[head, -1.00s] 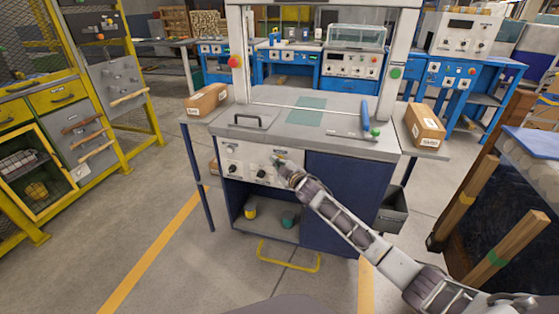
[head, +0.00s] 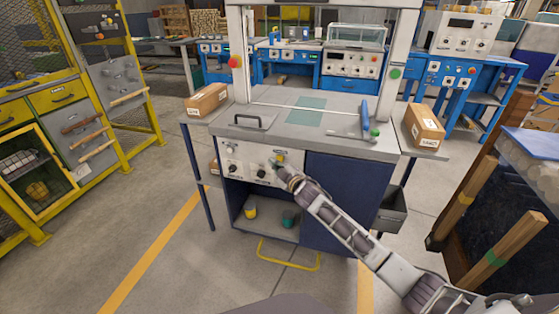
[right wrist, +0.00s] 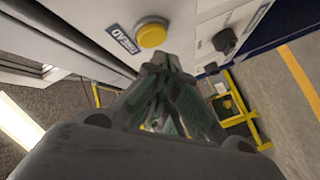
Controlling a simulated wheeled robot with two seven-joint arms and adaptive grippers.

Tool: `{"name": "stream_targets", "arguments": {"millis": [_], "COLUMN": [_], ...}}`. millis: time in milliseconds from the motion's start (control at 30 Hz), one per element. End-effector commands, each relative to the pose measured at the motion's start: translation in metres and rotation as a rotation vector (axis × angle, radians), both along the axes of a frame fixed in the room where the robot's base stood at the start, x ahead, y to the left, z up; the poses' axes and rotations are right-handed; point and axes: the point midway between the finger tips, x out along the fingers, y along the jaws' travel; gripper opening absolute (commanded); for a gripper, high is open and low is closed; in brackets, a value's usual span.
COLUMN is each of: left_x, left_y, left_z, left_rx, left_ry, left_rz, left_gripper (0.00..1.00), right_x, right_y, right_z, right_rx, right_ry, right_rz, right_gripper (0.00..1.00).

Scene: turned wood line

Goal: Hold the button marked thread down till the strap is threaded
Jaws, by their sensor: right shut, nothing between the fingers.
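The yellow button (right wrist: 151,33) sits in a pale ring on the bench's front panel, with a dark label reading THREAD (right wrist: 120,39) beside it. In the head view, the yellow button (head: 280,157) shows small at the gripper's tip. My right gripper (head: 274,164) is shut and empty at the panel. In the right wrist view, the right gripper's tips (right wrist: 164,62) appear just beyond the button's edge, not over its face; I cannot tell whether they touch the panel. A thin pale strap-like line (head: 290,106) crosses the bench top. My left gripper is out of view.
Dark knobs (head: 261,174) are on the same panel (head: 246,153). The bench (head: 255,138) has an arch above it and a yellow floor bar (head: 288,265) in front. Cardboard boxes (head: 425,126) stand on its side shelves.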

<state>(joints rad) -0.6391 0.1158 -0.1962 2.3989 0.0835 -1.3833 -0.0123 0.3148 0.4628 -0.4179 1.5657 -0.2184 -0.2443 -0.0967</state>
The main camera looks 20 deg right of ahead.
Motion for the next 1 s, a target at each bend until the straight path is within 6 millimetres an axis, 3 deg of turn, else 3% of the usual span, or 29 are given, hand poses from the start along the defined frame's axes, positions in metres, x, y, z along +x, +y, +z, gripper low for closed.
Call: {"name": "stream_targets", "arguments": {"millis": [1000], "left_x": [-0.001], "left_y": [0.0], "left_z": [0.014], "left_rx": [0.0], "left_ry": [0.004], "left_rz": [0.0], "left_gripper": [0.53], "right_x": [-0.041], "right_y": [0.028], "right_z": [0.0], "right_rx": [0.001], "right_ry": [0.0], "right_rz": [0.0], "right_gripper": [0.0]}}
